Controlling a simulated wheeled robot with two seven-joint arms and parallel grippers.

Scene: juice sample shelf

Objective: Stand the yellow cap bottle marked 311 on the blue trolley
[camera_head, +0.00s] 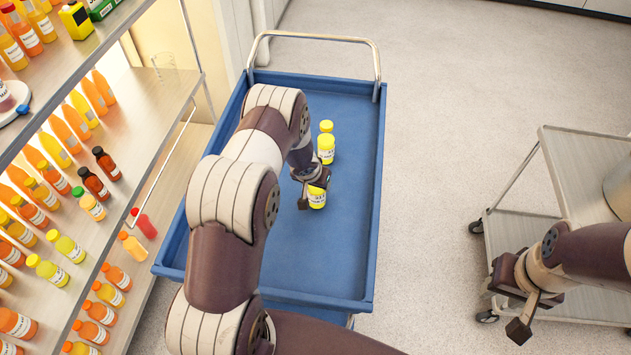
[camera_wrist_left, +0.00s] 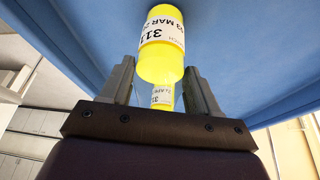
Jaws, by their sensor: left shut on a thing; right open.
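The yellow bottle marked 311 (camera_wrist_left: 162,48) is between the fingers of my left gripper (camera_head: 310,192), which is shut on it. It also shows beside the gripper in the head view (camera_head: 318,198), over the front half of the blue trolley's tray (camera_head: 335,262). Its label reads upside down in the left wrist view. I cannot tell whether its base touches the tray. My gripper partly hides it in the head view. My right gripper (camera_head: 534,312) is open and empty, at the lower right near the grey cart.
The tray's front right is clear. A shelf (camera_head: 150,110) with several juice bottles is on the left. A grey cart (camera_head: 585,165) stands at right.

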